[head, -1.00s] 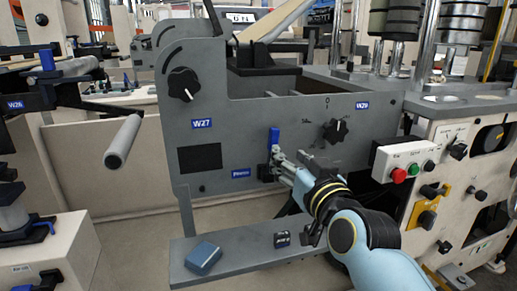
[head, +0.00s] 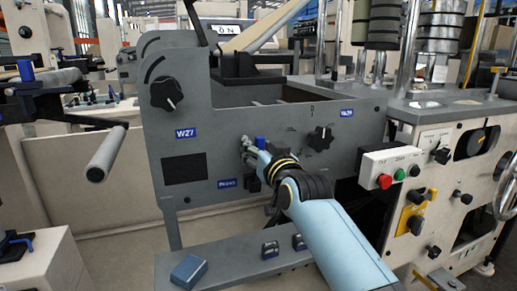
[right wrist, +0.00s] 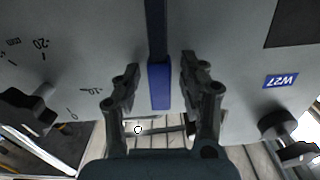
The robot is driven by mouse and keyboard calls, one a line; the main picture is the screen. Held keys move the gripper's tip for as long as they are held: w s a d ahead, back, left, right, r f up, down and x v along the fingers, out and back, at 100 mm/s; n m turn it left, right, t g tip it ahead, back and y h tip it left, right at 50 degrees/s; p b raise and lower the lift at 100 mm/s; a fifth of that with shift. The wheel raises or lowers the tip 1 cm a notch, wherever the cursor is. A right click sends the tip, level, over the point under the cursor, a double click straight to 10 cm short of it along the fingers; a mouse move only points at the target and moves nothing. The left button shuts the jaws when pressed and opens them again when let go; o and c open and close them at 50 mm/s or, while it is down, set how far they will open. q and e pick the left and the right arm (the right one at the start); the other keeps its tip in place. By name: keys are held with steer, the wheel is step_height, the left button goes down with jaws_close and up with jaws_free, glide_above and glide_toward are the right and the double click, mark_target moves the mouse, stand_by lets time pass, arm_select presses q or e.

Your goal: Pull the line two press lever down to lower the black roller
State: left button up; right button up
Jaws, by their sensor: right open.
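The press lever has a blue handle (head: 260,142) on the grey side panel (head: 215,150), to the right of the W27 label and above a small blue label (head: 227,184). It stands upright, with its lower part hidden behind my right gripper (head: 249,152). In the right wrist view the blue handle (right wrist: 159,88) lies between the two open fingers of my right gripper (right wrist: 160,66), with a gap on each side. I cannot pick out the black roller for certain. My left gripper is not in view.
A black knob (head: 320,138) sits right of the lever and another (head: 167,91) at upper left. A button box (head: 391,165) juts out at right. Below, a grey ledge (head: 235,270) carries a blue block (head: 189,271) and small dark items.

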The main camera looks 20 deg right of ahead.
jaws_close()
